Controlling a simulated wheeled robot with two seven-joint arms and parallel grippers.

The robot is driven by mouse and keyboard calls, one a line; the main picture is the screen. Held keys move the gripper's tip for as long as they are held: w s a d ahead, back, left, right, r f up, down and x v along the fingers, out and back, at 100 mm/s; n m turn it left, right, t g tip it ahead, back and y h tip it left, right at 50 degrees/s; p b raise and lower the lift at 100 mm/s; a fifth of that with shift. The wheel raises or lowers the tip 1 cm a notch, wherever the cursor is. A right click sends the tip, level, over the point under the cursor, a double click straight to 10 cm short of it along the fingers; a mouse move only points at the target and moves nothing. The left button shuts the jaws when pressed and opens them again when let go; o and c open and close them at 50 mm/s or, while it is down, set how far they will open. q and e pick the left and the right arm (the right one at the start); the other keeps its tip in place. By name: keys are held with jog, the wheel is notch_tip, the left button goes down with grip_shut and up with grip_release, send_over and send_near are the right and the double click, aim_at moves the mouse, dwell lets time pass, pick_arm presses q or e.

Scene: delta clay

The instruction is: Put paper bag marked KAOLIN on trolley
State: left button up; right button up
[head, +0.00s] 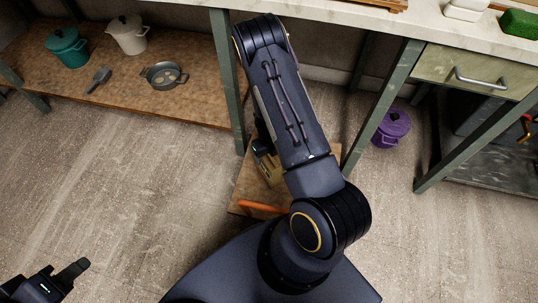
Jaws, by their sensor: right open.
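My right arm crosses the middle of the head view and hides much behind it. A small dark part of my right gripper (261,147) shows at the arm's left edge; its fingertips are mostly hidden. Just below it is a tan object (268,168), partly covered; I cannot tell whether it is the paper bag, and no KAOLIN marking is readable. It is over a low brown wooden surface (245,185) with an orange bar (262,207) at its near edge, possibly the trolley. My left gripper (70,272) is at the lower left corner, partly cut off, away from these things.
A low wooden shelf (200,105) at the upper left holds a teal pot (67,47), a cream pot (128,35) and a grey pan (164,75). A purple pot (391,128) stands under the counter (330,15). Green table legs flank my arm. The left floor is clear.

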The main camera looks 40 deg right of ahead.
jog(key=s+a+r+n+t+y+p, duration=0.1)
jog(key=a+r+n+y, duration=0.3)
jog(key=r, duration=0.7)
jog(key=a+r+n+t+h+p, duration=0.1)
jog(key=a+r+n, duration=0.1)
jog(key=r+n, duration=0.75)
jog(key=s+a+r+n+t+y+p, duration=0.1)
jog(key=a+r+n+t+y+p, duration=0.2)
jog(key=r, duration=1.1)
jog(key=s+a+r+n+h, duration=0.1)
jog(key=s+r+n, duration=0.3)
jog(key=s+n, duration=0.3)
jog(key=s+a+r+n+h+b, duration=0.1)
jog(key=s+r+n, duration=0.4)
jog(key=n, duration=0.7)
jog(key=shift+s+a+t, duration=0.3)
jog(key=shift+s+a, duration=0.4)
jog(key=shift+s, duration=0.35)
jog(key=shift+r, duration=0.25)
